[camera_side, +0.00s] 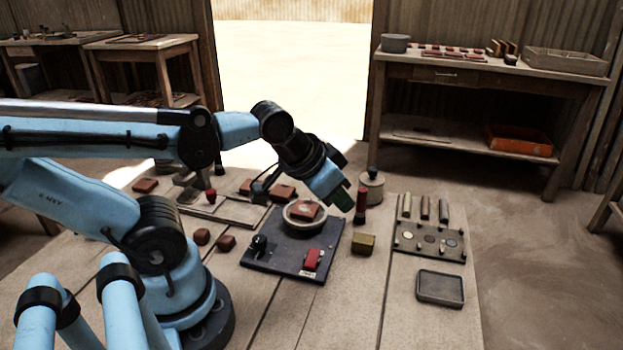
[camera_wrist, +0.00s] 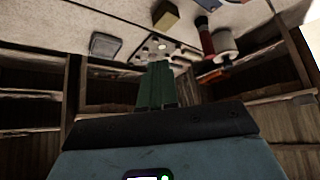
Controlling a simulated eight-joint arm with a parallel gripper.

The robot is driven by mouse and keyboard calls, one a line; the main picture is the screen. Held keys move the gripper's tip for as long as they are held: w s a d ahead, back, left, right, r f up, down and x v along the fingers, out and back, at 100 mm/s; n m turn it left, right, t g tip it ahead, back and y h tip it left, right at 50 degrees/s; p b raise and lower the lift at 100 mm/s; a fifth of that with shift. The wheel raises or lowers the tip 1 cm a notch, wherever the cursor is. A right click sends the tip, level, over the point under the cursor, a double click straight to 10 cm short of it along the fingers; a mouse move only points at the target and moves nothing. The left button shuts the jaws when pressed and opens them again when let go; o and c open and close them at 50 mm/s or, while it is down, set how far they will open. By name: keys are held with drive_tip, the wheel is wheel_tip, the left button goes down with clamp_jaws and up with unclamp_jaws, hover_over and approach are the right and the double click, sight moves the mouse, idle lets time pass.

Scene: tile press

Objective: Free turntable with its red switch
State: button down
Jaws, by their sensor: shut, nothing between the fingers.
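The red switch (camera_side: 312,259) stands on the front right of the same plate, above a small pale label. A black knob (camera_side: 260,242) sits at the plate's left. My gripper (camera_side: 343,200) has green fingers, shut and empty, raised in the air to the right of the turntable and above and behind the switch. In the wrist view my gripper (camera_wrist: 157,72) shows closed fingers; the turntable and switch are not visible there.
A yellowish block (camera_side: 363,244), a red-and-dark cylinder (camera_side: 360,205) and a grey lidded pot (camera_side: 370,188) stand right of the plate. Farther right are a pegged board (camera_side: 430,253) and a shallow dark tray (camera_side: 440,287). Loose reddish tiles (camera_side: 226,243) lie left of the plate.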

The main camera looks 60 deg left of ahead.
drive_tip(key=shift+s+a+r+m+g+y, duration=0.2)
drive_tip(key=shift+s+r+m+g, duration=0.45)
drive_tip(key=shift+m+g, duration=0.6)
drive_tip(key=shift+s+a+r+m+g+y, duration=0.1)
drive_tip(key=shift+s+a+r+m+g, duration=0.3)
drive_tip(key=shift+s+m+g, duration=0.9)
drive_tip(key=shift+s+a+r+m+g+y, duration=0.1)
drive_tip(key=shift+s+a+r+m+g, duration=0.3)
drive_tip(key=shift+m, duration=1.45)
drive_tip(key=shift+w+d+r, duration=0.1)
drive_tip(key=shift+d, duration=0.1)
